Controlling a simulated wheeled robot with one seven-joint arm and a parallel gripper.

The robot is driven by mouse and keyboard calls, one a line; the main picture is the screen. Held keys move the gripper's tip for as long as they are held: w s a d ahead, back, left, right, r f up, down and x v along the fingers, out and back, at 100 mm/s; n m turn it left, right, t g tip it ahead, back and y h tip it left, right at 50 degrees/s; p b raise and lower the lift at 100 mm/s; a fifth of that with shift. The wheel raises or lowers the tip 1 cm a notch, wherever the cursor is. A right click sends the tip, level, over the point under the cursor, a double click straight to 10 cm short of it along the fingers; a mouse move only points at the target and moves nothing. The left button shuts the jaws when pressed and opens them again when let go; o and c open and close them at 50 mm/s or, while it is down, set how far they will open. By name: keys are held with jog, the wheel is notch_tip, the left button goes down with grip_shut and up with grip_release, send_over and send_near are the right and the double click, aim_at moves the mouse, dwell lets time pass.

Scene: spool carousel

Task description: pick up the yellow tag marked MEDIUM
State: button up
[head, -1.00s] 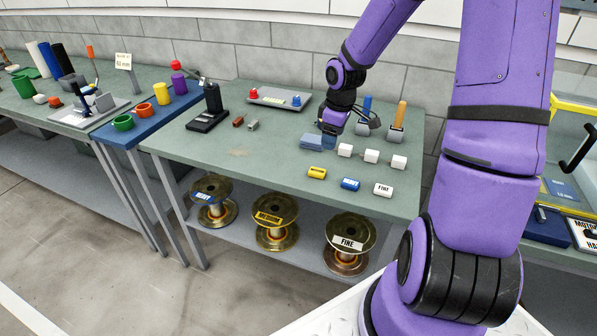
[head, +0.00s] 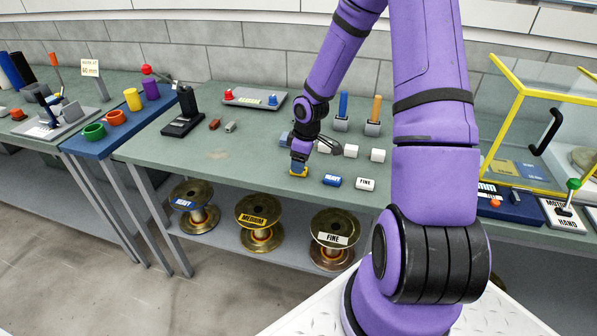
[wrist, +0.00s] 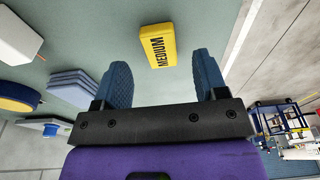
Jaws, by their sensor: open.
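The yellow tag marked MEDIUM (wrist: 158,46) lies on the green bench top, shown in the wrist view just beyond and between my open fingers. My gripper (wrist: 162,82) is open and empty, with its two blue pads apart on either side of the tag's line. In the head view my gripper (head: 299,163) is low over the bench near its front edge, and the yellow tag (head: 299,173) shows partly under it. I cannot tell the exact height between fingertips and tag.
A blue tag (head: 332,181) and a white tag marked FINE (head: 366,184) lie to the right. White blocks (head: 351,151) stand behind them. Spools, including one marked MEDIUM (head: 259,220), sit on the lower shelf. The bench's front-left area is clear.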

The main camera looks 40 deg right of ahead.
jog(key=shift+w+a+f, duration=0.1)
jog(key=shift+a+f, duration=0.05)
jog(key=shift+f, duration=1.3)
jog(key=shift+c, duration=0.2)
jog(key=c, duration=1)
jog(key=shift+o, duration=0.2)
jog(key=shift+r, duration=0.2)
